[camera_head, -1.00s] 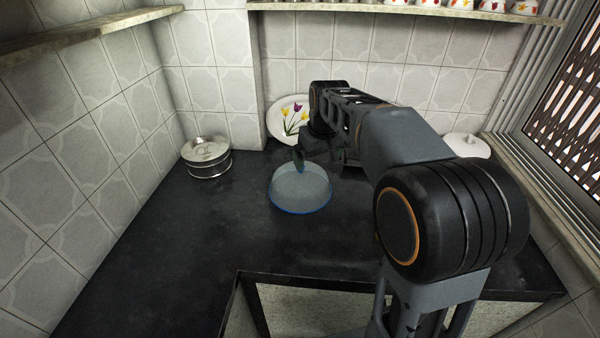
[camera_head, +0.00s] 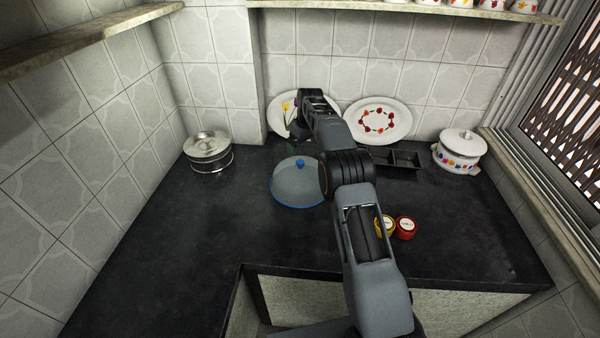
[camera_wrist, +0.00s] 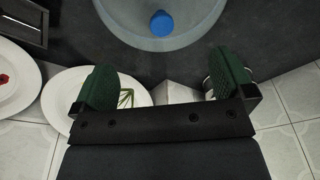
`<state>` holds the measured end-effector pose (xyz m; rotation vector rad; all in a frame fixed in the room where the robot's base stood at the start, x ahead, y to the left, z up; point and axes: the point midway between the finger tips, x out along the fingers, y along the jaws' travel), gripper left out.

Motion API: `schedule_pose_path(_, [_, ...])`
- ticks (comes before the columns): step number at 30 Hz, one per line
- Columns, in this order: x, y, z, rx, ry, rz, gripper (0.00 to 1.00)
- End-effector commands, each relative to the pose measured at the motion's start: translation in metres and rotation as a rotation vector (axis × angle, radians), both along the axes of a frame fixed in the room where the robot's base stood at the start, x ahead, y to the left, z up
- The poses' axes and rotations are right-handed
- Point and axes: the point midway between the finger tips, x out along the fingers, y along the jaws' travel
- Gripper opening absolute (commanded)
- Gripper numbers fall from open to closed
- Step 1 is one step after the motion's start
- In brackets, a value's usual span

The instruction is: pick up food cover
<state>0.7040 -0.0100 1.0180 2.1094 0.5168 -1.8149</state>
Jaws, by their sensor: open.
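The food cover (camera_head: 293,184) is a translucent blue-grey dome with a blue rim and a small blue knob on top. It sits on the dark counter in the head view, partly behind my arm on its right side. In the wrist view the food cover (camera_wrist: 188,38) shows at the top, with its blue knob (camera_wrist: 161,23). My gripper (camera_wrist: 168,82) is open and empty in the wrist view, its two green pads apart. The knob lies beyond the fingertips, not between them. In the head view my gripper is mostly hidden behind the arm, near the back wall.
A steel tin (camera_head: 208,153) stands at the back left. Two plates lean on the back wall, one with red flowers (camera_head: 379,106). A dark tray (camera_head: 405,159), a white lidded pot (camera_head: 459,149) and small red and yellow jars (camera_head: 405,228) are right. The left counter is clear.

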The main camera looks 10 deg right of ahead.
Motion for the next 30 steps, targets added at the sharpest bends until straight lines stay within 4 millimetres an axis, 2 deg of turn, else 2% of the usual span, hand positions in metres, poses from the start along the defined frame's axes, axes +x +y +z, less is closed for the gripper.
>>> schedule_pose_path(6, [0.004,0.003,-0.033,0.0,0.002,0.0,1.0])
schedule_pose_path(16, [0.007,0.005,-0.054,0.0,0.002,0.0,1.0])
schedule_pose_path(24, [0.011,0.009,-0.088,0.0,0.001,0.0,1.0])
schedule_pose_path(30, [0.012,0.009,-0.098,0.0,0.0,0.0,1.0])
